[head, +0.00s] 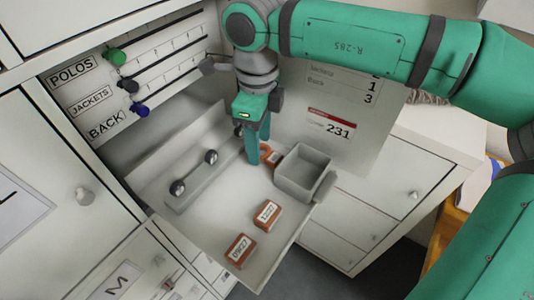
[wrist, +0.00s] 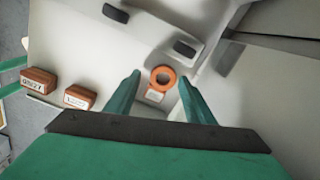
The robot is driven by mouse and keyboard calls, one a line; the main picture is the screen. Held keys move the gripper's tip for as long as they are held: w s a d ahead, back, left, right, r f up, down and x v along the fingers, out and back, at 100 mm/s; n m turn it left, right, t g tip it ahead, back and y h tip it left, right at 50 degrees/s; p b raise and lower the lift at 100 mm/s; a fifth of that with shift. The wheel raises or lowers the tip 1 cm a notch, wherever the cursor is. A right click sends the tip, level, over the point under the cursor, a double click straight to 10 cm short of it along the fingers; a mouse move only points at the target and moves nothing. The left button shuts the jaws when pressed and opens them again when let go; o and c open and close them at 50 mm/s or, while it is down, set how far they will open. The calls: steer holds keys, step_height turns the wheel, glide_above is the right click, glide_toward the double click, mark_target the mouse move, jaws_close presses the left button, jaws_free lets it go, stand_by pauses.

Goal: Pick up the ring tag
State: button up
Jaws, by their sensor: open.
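The ring tag is an orange ring with a small pale label. In the wrist view the ring tag (wrist: 163,78) lies between and just beyond the fingertips of my gripper (wrist: 160,82). In the head view the ring tag (head: 267,153) shows partly behind my gripper (head: 258,158), left of the grey open box. My gripper points down over the pale tray surface, its fingers apart and empty. Whether the fingertips are level with the ring is hard to tell.
Two orange labelled blocks (head: 267,214) (head: 240,250) lie on the tray (head: 205,222) toward the front. A grey open box (head: 303,173) stands right of my gripper, and a grey holder with two dark knobs (head: 192,182) lies to the left. A panel with coloured sliders (head: 130,84) is behind.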

steer(key=shift+f, duration=0.85)
steer(key=shift+w, duration=0.1)
steer(key=c, duration=0.9)
steer(key=shift+r, duration=0.15)
steer(key=shift+r, duration=0.55)
step_height(320, 180, up, 2)
steer(key=shift+r, duration=0.15)
steer(key=s+a, duration=0.3)
steer(key=s, duration=0.2)
steer(key=s+a, duration=0.7)
steer(key=s, duration=0.2)
steer(key=shift+s+a, duration=0.35)
